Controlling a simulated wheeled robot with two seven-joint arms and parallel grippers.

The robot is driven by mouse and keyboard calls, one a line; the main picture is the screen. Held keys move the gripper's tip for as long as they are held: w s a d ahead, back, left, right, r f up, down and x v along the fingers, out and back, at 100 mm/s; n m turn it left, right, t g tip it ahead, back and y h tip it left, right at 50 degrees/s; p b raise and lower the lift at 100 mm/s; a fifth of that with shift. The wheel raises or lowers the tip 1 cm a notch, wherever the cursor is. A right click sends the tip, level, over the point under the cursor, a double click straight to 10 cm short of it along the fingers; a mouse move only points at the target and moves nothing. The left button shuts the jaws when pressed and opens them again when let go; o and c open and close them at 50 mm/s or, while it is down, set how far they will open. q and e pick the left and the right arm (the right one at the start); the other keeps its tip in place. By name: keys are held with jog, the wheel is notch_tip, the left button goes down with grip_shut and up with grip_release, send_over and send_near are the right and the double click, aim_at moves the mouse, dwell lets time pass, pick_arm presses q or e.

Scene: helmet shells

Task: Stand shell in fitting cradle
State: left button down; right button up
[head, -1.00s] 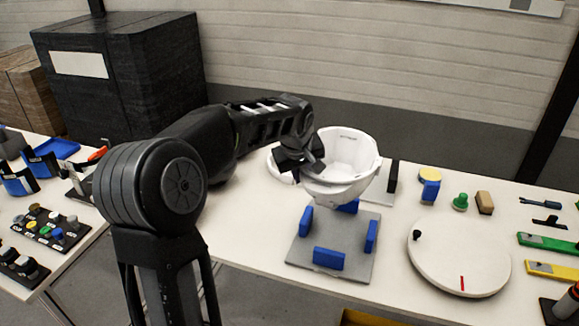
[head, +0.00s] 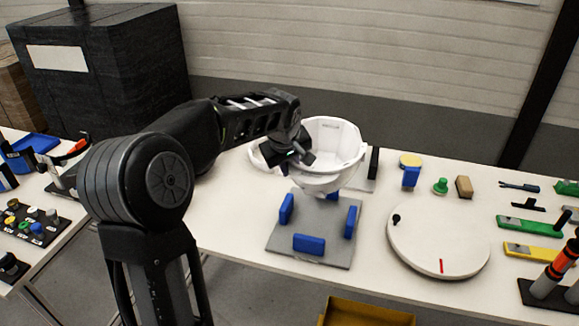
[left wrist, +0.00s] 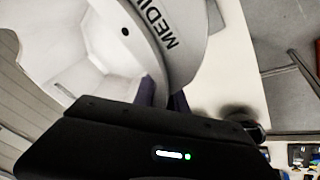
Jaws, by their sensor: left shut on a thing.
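A white helmet shell (head: 337,150) is held with its open hollow facing up, above the far part of the grey cradle plate (head: 300,259) with its blue blocks (head: 308,244). My left gripper (head: 296,160) is shut on the shell's left rim. The shell hides the cradle's far side, and I cannot tell whether it touches the blocks there. In the left wrist view the shell (left wrist: 115,45) fills the upper left, with dark lettering on its outside. My right gripper is not in view.
A white turntable disc (head: 438,262) with a red mark lies right of the cradle. Another white rounded object (head: 258,156) sits behind my gripper. Small blocks, a green knob (head: 440,186) and tools lie further right. A yellow bin (head: 365,314) is below the front edge.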

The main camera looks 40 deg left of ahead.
pick_arm(q)
notch_tip(320, 180, down, 13)
jog(key=b, duration=1.1)
jog(key=shift+f+b, duration=0.95)
jog(key=shift+b, duration=0.1)
jog(key=c, duration=1.3)
grip_release()
jog(key=shift+o, duration=0.2)
jog(key=v, duration=0.8)
jog(key=shift+f, duration=0.1)
